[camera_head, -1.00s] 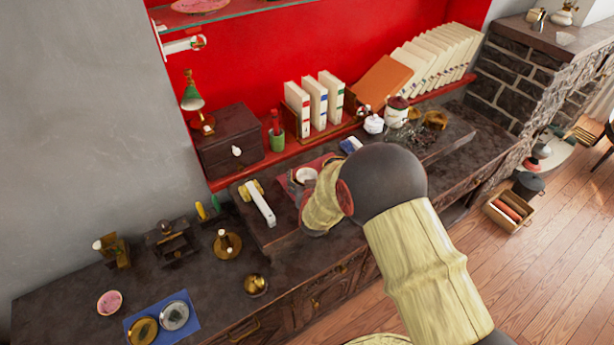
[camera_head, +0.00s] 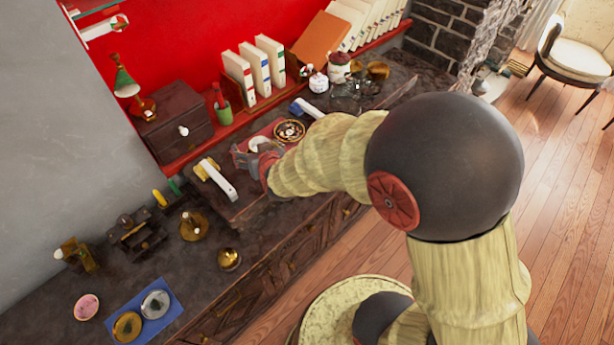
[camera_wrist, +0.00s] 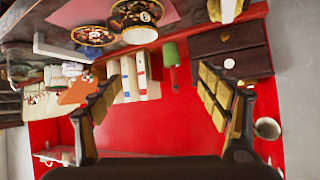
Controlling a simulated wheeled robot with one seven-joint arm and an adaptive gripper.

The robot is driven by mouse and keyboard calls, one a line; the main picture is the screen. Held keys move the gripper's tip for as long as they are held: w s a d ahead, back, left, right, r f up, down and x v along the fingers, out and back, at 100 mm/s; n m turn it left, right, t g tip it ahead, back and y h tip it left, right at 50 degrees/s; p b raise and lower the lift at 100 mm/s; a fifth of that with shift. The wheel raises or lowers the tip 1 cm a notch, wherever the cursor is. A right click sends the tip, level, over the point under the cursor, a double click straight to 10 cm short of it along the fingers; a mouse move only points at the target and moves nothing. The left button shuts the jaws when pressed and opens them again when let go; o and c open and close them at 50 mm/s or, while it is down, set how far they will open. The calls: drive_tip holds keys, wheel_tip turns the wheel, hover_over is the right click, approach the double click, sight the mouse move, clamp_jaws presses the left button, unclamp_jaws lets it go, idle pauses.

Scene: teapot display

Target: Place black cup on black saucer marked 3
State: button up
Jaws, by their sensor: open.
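A dark patterned saucer (camera_head: 289,130) lies on the red mat on the cabinet top. A pale-looking cup (camera_head: 258,144) is just left of it, beside my gripper (camera_head: 250,155). The wrist view shows two dark patterned dishes, one at the upper left (camera_wrist: 94,35) and one at the top (camera_wrist: 137,10), with a pale cup (camera_wrist: 140,35) against the top one. Their markings are too small to read, and I cannot make out a clearly black cup. My gripper (camera_wrist: 158,82) is open, with nothing between its fingers; the wrist view looks toward the red wall.
A white-handled object (camera_head: 222,183) lies left of my gripper. Jars (camera_head: 340,68) and glassware (camera_head: 356,88) stand right. A blue mat (camera_head: 170,328) with two discs lies at front left.

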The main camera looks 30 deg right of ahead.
drive_tip(key=s+r+n+g+y, duration=0.1)
drive_tip(key=s+r+g, duration=0.2)
drive_tip(key=s+r, duration=1)
drive_tip(key=s+d+r+g, duration=0.1)
drive_tip(key=s+d+r, duration=0.1)
drive_tip(key=s, duration=0.6)
drive_tip(key=s+d+r+g, duration=0.2)
drive_tip(key=s, duration=0.6)
drive_tip(key=shift+s+h, duration=0.25)
drive_tip(key=shift+h, duration=0.05)
